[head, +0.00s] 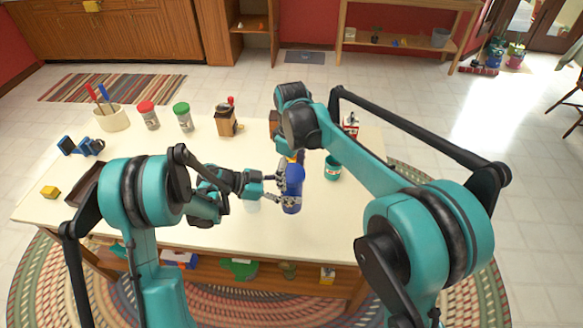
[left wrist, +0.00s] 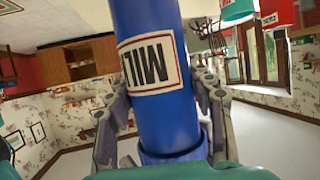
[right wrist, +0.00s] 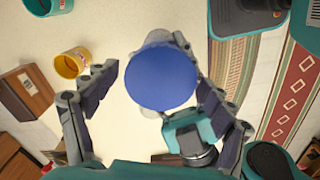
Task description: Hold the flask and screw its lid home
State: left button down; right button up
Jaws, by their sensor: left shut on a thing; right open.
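The blue lid (right wrist: 160,78) shows from above as a round disc, and sits at the flask's top in the head view. My right gripper (right wrist: 153,84) is open above the flask, with its fingers spread on either side of the lid. The right arm partly hides this gripper in the head view. How tightly the lid sits cannot be told.
A wooden grinder (head: 227,122), green-lidded jar (head: 183,120), red-lidded jar (head: 148,118) and utensil crock (head: 111,119) stand toward the back.

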jog(key=c, duration=1.2)
jog(key=m, duration=0.5)
jog(key=o, duration=1.4)
jog(key=shift+c, duration=0.2)
notch_tip(320, 180, up, 12)
